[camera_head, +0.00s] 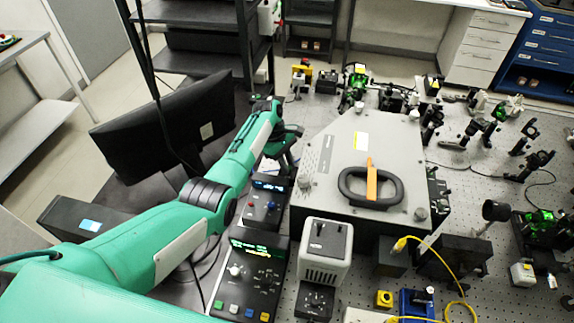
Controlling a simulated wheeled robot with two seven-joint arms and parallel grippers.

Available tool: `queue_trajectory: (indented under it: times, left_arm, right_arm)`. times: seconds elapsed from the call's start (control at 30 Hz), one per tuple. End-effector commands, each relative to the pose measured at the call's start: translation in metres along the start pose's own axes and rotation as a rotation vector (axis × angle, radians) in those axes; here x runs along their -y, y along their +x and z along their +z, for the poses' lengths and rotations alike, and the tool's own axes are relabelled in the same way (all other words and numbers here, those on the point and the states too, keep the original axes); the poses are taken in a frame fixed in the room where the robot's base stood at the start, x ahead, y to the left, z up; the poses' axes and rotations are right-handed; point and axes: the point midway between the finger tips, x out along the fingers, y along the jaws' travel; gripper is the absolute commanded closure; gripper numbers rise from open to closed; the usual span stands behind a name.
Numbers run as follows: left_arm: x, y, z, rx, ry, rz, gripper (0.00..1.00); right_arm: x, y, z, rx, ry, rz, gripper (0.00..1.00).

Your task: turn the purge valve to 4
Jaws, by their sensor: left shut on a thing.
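My left arm comes in from the lower left and reaches over the black control boxes to the far left side of the grey spectrometer housing (345,150). My left gripper (287,150) is small and dark there, close against the housing's rear left edge. It is shut on the purge valve, which the hand and wrist hide almost wholly. I cannot read the valve's numbers or its pointer. The housing has a black handle (345,190) with an orange strap (371,180) on top. My right gripper is not in view.
A black monitor (150,130) stands close to the left of my forearm. A control box with a green display (250,275) and a pale grey device (325,250) stand in front of the housing. Optics and a yellow cable (440,260) fill the perforated bench (470,215) to the right.

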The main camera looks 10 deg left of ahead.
Motion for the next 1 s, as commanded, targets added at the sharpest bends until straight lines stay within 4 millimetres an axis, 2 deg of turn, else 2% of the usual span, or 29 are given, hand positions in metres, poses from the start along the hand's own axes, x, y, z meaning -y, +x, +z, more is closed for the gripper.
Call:
queue_trajectory:
  times: [0.6, 1.0]
  left_arm:
    - [-0.005, 0.004, -0.001, -0.002, 0.534, -0.222, 1.0]
    - [-0.007, 0.003, 0.002, -0.003, 0.881, -0.367, 1.0]
  right_arm:
    - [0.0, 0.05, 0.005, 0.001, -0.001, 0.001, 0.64]
    - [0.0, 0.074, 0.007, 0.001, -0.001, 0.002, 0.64]
